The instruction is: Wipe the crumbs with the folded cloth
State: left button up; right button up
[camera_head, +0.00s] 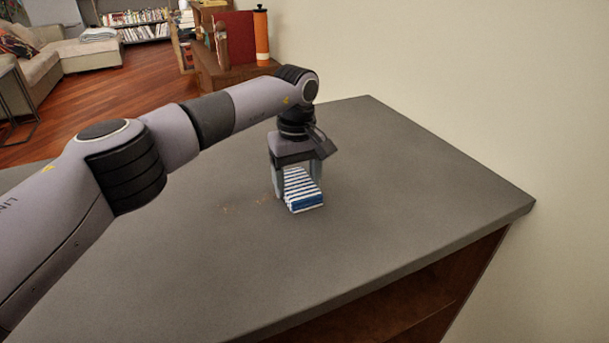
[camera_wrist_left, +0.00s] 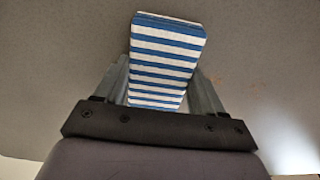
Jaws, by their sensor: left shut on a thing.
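The folded cloth (camera_head: 303,190) has blue and white stripes and rests on or just over the grey counter top; I cannot tell if it touches. My left gripper (camera_head: 297,190) points down and is shut on the cloth, with one finger on each side. The cloth also shows between the fingers in the left wrist view (camera_wrist_left: 166,60). Small brownish crumbs (camera_head: 264,201) lie on the counter just left of the cloth, and more faint specks (camera_head: 226,209) lie farther left. My right gripper is not in view.
The grey counter (camera_head: 400,230) is otherwise clear, with its right corner near the pale wall (camera_head: 480,90). An open wooden shelf (camera_head: 400,310) is below its front edge. Beyond it stand a wooden cabinet (camera_head: 225,75) with an orange cylinder (camera_head: 262,35) and a sofa (camera_head: 60,55).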

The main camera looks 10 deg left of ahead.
aim_at(219, 217)
pick_arm(q)
jog(key=shift+s+a+f+p, duration=0.1)
jog(key=shift+s+a+p, duration=0.15)
jog(key=shift+s+a, duration=0.65)
jog(key=shift+s+a+f+p, duration=0.1)
jog(key=shift+s+a+p, duration=0.15)
jog(key=shift+s+a, duration=0.65)
jog(key=shift+s+a+r+p, duration=0.15)
jog(key=shift+s+a, duration=0.3)
jog(key=shift+a, duration=0.35)
jog(key=shift+s+a+p, duration=0.2)
jog(key=shift+s+a, duration=0.25)
jog(key=shift+a, duration=0.3)
jog(key=shift+s+a+r+p, duration=0.15)
jog(key=shift+s+a, duration=0.3)
jog(key=shift+a, duration=0.35)
jog(key=shift+s+a, duration=0.6)
jog(key=shift+a, duration=0.2)
jog(key=shift+s+a+f, duration=0.15)
jog(key=shift+s+a, duration=0.45)
jog(key=shift+a, duration=0.15)
jog(key=shift+s+a+f, duration=0.1)
jog(key=shift+s+a, duration=0.45)
jog(key=shift+a, duration=0.15)
jog(key=shift+r+p, duration=1.9)
jog(key=shift+r, duration=1.15)
